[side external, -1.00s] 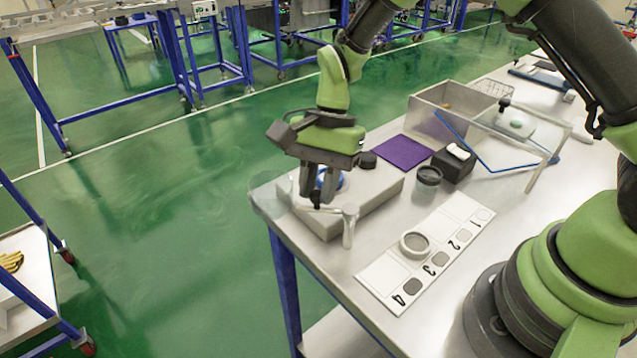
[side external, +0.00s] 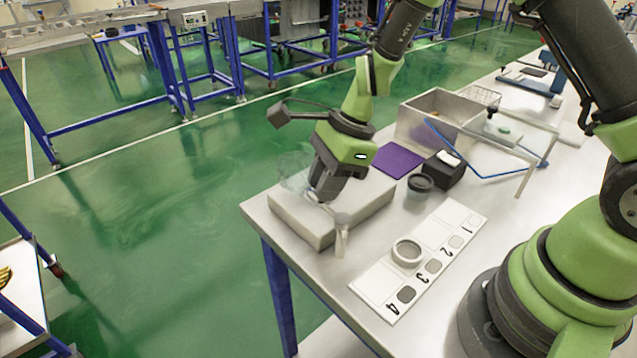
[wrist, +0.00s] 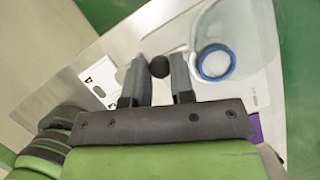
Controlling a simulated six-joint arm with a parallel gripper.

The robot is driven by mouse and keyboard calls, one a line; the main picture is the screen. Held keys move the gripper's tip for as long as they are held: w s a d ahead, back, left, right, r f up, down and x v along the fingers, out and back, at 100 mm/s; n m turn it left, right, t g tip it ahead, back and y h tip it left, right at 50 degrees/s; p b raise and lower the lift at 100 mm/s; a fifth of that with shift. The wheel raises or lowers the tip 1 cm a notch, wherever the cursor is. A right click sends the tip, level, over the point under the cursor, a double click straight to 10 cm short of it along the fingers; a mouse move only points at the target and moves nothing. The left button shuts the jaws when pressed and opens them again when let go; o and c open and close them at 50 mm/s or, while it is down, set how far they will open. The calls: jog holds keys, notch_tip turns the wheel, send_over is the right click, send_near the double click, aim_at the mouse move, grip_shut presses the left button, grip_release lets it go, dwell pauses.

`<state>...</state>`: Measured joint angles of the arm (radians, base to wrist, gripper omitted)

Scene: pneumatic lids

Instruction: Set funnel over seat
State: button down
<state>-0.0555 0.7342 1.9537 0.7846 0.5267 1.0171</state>
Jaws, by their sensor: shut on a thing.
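A pale block (side external: 310,228) stands at the table's left corner. My gripper (side external: 325,196) is low over it, tilted, and shut on a dark round knob (wrist: 160,67), which shows between the fingertips in the wrist view. A thin pale rod runs close by the knob. The clear funnel (side external: 296,181) is at the far left of my gripper, over the block's far end. In the wrist view the funnel (wrist: 245,30) overlaps the blue-ringed seat (wrist: 214,63); I cannot tell whether it is centred or touching. In the side view my gripper hides the seat.
A pale upright post (side external: 341,236) stands at the block's near side. A numbered strip (side external: 385,292) bears a grey ring (side external: 407,252). A dark jar (side external: 420,184), a black box (side external: 445,170), a purple mat (side external: 398,160) and a metal bin (side external: 430,118) lie to the right.

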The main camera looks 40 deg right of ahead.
jog(key=m, duration=0.1)
jog(key=d+m+t, duration=0.1)
jog(key=m, duration=0.2)
jog(key=shift+s+d+r+m+t+h, duration=0.1)
jog(key=shift+s+d+m+t+h, duration=0.2)
jog(key=shift+s+d+h, duration=0.1)
dwell(0.4)
jog(key=c, duration=1.3)
grip_release()
jog(key=shift+o, duration=0.2)
jog(key=shift+d+r, duration=0.1)
jog(key=v, duration=0.9)
jog(key=shift+r, duration=0.3)
jog(key=shift+s+r, duration=0.1)
jog(key=shift+s, duration=0.1)
jog(key=s+r+n+t, duration=0.2)
jog(key=s+r+n, duration=0.3)
jog(key=n, duration=0.6)
jog(key=s+r+n+t+h, duration=0.1)
jog(key=s+r+n+t, duration=0.1)
jog(key=s+r+n, duration=0.4)
jog(key=s+n, duration=0.3)
jog(key=n, duration=0.2)
jog(key=shift+s+d+r+n, duration=0.2)
jog(key=shift+r+n, duration=0.1)
jog(key=shift+n, duration=0.1)
